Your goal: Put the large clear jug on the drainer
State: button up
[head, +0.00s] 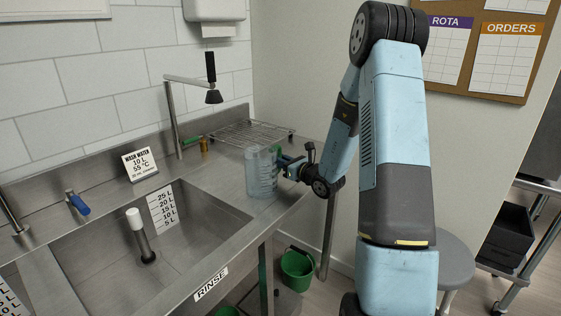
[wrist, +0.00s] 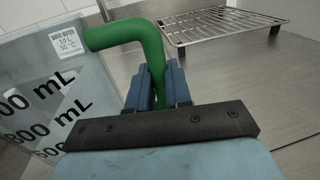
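The large clear jug (head: 260,173) is upright over the steel counter right of the rinse sink; I cannot tell whether its base touches. In the wrist view its clear wall (wrist: 50,95) with black mL marks fills the left side. My gripper (head: 284,162) comes from the right. In the wrist view its blue fingers (wrist: 158,88) are closed around the jug's green handle (wrist: 145,35). The drainer, a wire rack (head: 240,133), lies on the counter behind the jug against the wall. It is empty and also shows at upper right in the wrist view (wrist: 215,27).
The sink basin (head: 120,245) with a white-topped standpipe (head: 136,222) lies left of the jug. A tap (head: 175,110) rises left of the drainer, beside a small amber bottle (head: 204,147). A wash-water sign (head: 140,164) stands behind the sink. A green bucket (head: 298,269) is below.

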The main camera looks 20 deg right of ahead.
jog(key=o, duration=0.5)
jog(key=shift+r, duration=0.1)
jog(key=v, duration=1.1)
jog(key=shift+s+d, duration=0.2)
jog(key=shift+s, duration=0.15)
jog(key=s+a+r+n+g+y, duration=0.2)
jog(key=s+a+r+n+g, duration=0.35)
jog(key=s+a+n, duration=0.3)
jog(key=s+a+r+n+g+y, duration=0.2)
jog(key=s+a+r+n+g, duration=0.3)
jog(key=s+a+n+g, duration=0.3)
jog(key=s+r+n+h, duration=0.2)
jog(key=s+n+h, duration=0.3)
jog(key=s+n, duration=0.3)
jog(key=s+d+r+n+t+h, duration=0.3)
jog(key=s+d+r+n+h, duration=0.2)
jog(key=d+r+n+h, duration=0.1)
jog(key=shift+s+d+r+h, duration=0.35)
jog(key=shift+d+r+h, duration=0.05)
jog(key=shift+d+r, duration=0.1)
